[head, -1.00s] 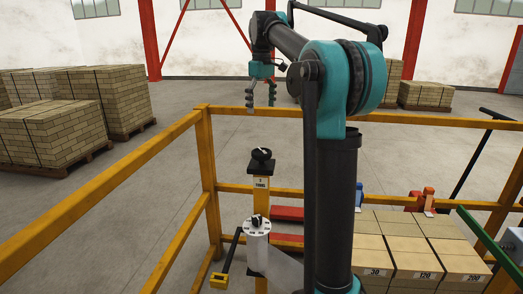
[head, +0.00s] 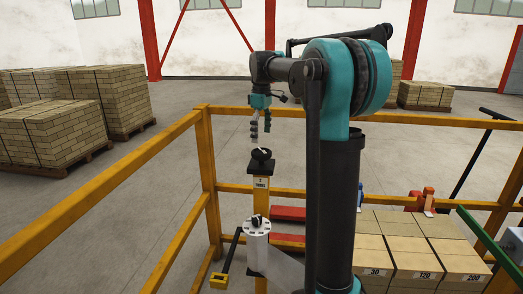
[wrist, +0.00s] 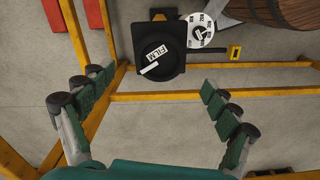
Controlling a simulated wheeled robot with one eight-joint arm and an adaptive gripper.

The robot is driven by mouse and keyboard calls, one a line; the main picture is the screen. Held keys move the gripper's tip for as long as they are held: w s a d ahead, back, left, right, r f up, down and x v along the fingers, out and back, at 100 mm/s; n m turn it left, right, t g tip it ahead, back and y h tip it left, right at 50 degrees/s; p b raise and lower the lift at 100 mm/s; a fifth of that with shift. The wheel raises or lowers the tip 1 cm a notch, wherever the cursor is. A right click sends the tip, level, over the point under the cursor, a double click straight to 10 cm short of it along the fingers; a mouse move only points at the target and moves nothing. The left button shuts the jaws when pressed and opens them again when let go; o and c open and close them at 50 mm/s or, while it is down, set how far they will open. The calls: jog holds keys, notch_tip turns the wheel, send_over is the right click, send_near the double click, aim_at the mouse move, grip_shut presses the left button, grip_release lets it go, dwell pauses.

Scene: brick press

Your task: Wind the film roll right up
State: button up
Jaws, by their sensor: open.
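The film roll (head: 257,243) is a white upright cylinder with a marked dial on top, low beside the yellow rail. Its dial (wrist: 200,32) shows at the top of the wrist view. A dark arm with a yellow handle (head: 219,281) reaches out from it; the handle also shows in the wrist view (wrist: 235,51). A black box with a round knob (head: 261,161) tops a yellow post; in the wrist view the knob (wrist: 165,60) has a label reading FILM. My gripper (head: 260,136) is open and empty just above this knob, fingers pointing down.
Yellow guard rails (head: 205,150) stand around the post. Red bars (head: 288,213) lie behind the roll, and a stack of tan numbered blocks (head: 387,250) is at the right. Brick pallets (head: 48,135) stand far left.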

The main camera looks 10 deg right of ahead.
aim_at(261, 151)
notch_tip(261, 151, down, 6)
jog(key=shift+f, duration=0.25)
jog(key=c, duration=1.2)
jog(key=shift+o, duration=0.2)
jog(key=shift+m, duration=0.4)
